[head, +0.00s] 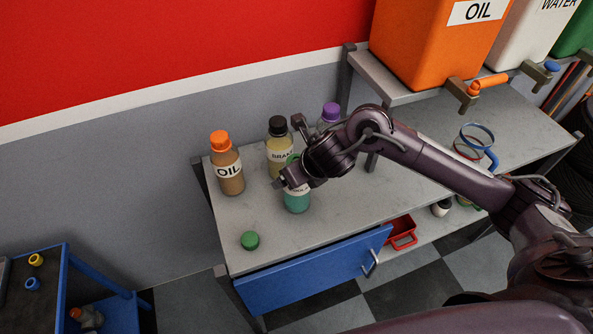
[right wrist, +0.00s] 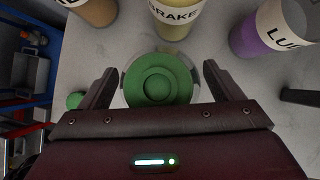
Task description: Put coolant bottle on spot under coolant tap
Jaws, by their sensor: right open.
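The coolant bottle (head: 297,203) stands upright on the workbench, a teal bottle with a white label partly hidden by my right gripper. My right gripper (head: 284,184) is at the bottle's upper part. In the right wrist view its open fingers (right wrist: 158,72) lie on either side of the cap, with gaps at both sides. A green tank (head: 577,38) is cut off at the top right; its tap and any spot under it are not visible. My left gripper is not in view.
The oil bottle (head: 227,165), brake bottle (head: 279,146) and purple-capped bottle (head: 331,113) stand close behind. A loose green cap (head: 250,240) lies on the workbench (head: 235,215). Orange (head: 430,45) and white (head: 525,40) tanks sit on a raised shelf.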

